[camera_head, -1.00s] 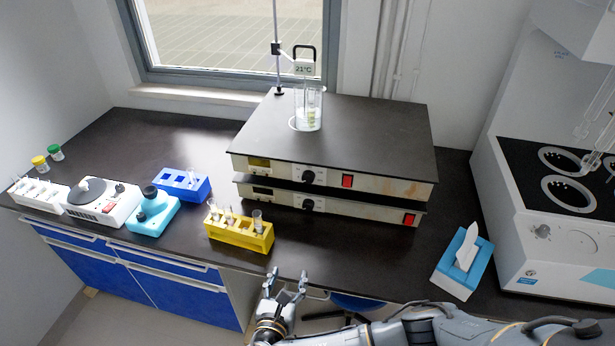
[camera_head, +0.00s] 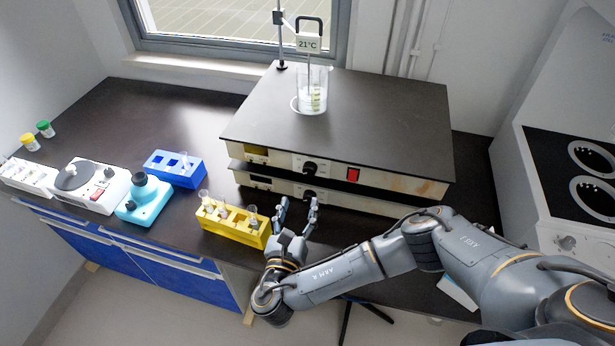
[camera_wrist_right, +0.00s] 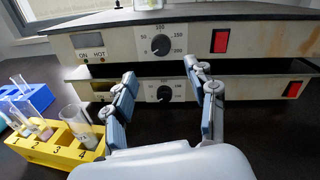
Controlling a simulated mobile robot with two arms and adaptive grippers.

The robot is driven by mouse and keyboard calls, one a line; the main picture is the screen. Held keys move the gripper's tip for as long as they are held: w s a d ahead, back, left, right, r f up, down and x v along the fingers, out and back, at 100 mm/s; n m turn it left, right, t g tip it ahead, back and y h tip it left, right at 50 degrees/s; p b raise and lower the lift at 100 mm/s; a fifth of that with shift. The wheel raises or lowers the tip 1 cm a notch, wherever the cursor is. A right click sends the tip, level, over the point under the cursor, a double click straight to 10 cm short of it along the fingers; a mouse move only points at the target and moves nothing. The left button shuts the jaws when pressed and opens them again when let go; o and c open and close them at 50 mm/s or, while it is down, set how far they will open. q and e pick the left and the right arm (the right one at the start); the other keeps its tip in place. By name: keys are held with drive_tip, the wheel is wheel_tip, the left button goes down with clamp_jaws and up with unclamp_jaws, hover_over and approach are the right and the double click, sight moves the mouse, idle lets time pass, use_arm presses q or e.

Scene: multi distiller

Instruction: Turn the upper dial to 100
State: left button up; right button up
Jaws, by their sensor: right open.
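Two hot plates are stacked on the dark bench. The upper hot plate (camera_head: 340,110) has a black upper dial (camera_head: 310,167) on its front, beside a red switch. In the right wrist view the upper dial (camera_wrist_right: 161,45) sits inside a scale with 50, 100, 150 and 200, its pointer hard to read. The lower hot plate's dial (camera_wrist_right: 164,93) is straight below it. My right gripper (camera_head: 297,205) is open and empty in front of the lower plate, below the upper dial and apart from it. In the wrist view its fingers (camera_wrist_right: 158,85) frame the lower dial. My left gripper is out of view.
A yellow rack with tubes (camera_head: 232,229) stands close left of my right gripper. A blue rack (camera_head: 174,170) and a teal device (camera_head: 145,203) are farther left. A beaker (camera_head: 312,98) with a thermometer stands on the upper plate.

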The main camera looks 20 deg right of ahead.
sight(309, 173)
drive_tip(key=x, duration=0.8)
drive_tip(key=shift+w+d, duration=0.5)
drive_tip(key=shift+w, duration=0.1)
drive_tip(key=shift+w+d+f, duration=0.1)
drive_tip(key=shift+w+d, duration=0.05)
drive_tip(key=shift+w, duration=0.15)
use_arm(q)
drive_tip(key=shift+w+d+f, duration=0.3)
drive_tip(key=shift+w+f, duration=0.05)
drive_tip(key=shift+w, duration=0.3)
use_arm(e)
drive_tip(key=c, duration=1.2)
